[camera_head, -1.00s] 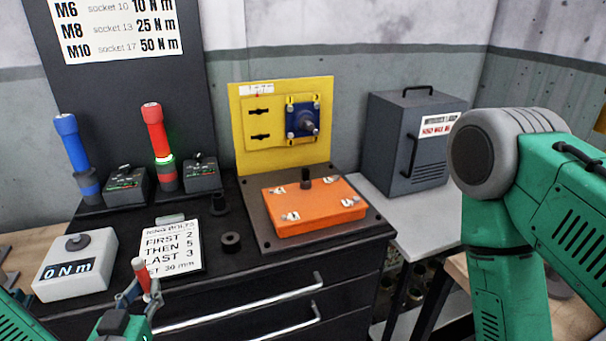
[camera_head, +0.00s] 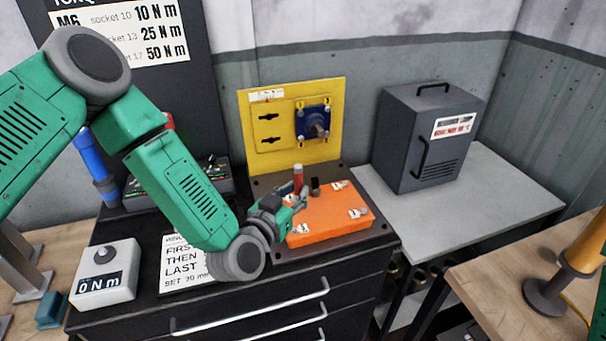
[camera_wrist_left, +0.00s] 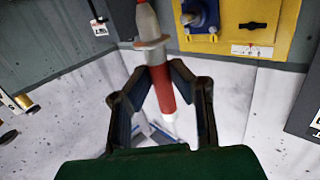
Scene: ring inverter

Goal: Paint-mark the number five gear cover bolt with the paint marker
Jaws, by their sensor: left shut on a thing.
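The orange gear cover (camera_head: 328,231) lies flat on a dark plate on the black cabinet. White labels mark its bolts at the corners; their numbers are too small to read, and one corner is hidden by my left gripper. My left gripper (camera_head: 294,199) is over the cover's left rear part, shut on the red paint marker (camera_head: 298,174), which stands roughly upright. In the left wrist view the marker (camera_wrist_left: 162,88), with a grey section and a white end, sits between the fingers (camera_wrist_left: 162,78). I cannot tell whether it touches a bolt. My right gripper is out of view.
A black post (camera_head: 315,187) rises from the cover close beside my left gripper. A yellow panel (camera_head: 270,157) stands behind. A grey box (camera_head: 425,140) is on the side table, whose front is clear. My left forearm partly covers the bolt-order card (camera_head: 175,275).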

